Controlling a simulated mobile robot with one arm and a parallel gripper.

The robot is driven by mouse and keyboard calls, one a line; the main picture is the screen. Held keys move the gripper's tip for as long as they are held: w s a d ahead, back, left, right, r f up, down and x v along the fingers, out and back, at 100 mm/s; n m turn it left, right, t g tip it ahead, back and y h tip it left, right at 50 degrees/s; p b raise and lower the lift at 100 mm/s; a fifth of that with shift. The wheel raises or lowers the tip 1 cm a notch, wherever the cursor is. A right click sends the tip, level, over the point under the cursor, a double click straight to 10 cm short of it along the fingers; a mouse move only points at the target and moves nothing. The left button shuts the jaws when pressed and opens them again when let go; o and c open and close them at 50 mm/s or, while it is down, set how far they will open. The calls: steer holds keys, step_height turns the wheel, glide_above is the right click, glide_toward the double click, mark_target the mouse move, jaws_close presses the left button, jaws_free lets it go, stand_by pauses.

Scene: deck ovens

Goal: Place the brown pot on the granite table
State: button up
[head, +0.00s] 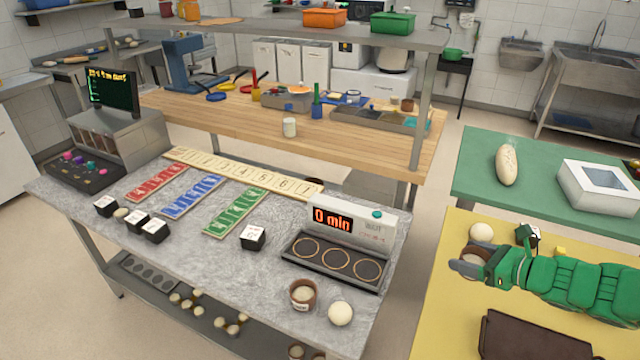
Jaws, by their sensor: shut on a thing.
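My gripper (472,262), at the end of the green arm, is at the right over the yellow table. It is shut on a brown pot (479,252) with a pale inside; fingers and arm hide much of it. I cannot tell whether the pot touches the yellow surface. The granite table (235,275) is to the left, across a gap. A similar brown pot (302,292) with a label stands near its front right edge, beside a pale dough ball (340,313).
The granite table also carries a timer with round slots (335,258), black-and-white cubes (253,237) and coloured strips (235,213). On the yellow table (440,315) are another dough ball (481,232) and a dark brown item (530,338). Bare granite lies left of the standing pot.

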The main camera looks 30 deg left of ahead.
steer(key=s+a+n+g+y, duration=0.1)
steer(key=s+a+n+g, duration=0.25)
steer(key=a, duration=0.75)
steer(key=s+a+n+g, duration=0.3)
steer(key=s+a+g, duration=0.15)
steer(key=a, duration=0.65)
steer(key=s+a+n+g+h, duration=0.3)
steer(key=s+a+n+g, duration=0.3)
steer(key=s+a, duration=1)
steer(key=shift+g, duration=0.3)
steer(key=w+a+f, duration=0.2)
steer(key=a, duration=0.1)
steer(key=w+a+f, duration=0.2)
steer(key=a+f, duration=0.1)
steer(key=w+a+f, duration=0.2)
steer(key=a+f, duration=0.1)
steer(key=shift+w+a, duration=0.1)
steer(key=shift+a, duration=0.15)
steer(key=shift+w+a+f, duration=0.35)
steer(key=shift+a+f, duration=0.15)
steer(key=shift+f, duration=1.85)
steer(key=shift+f, duration=0.1)
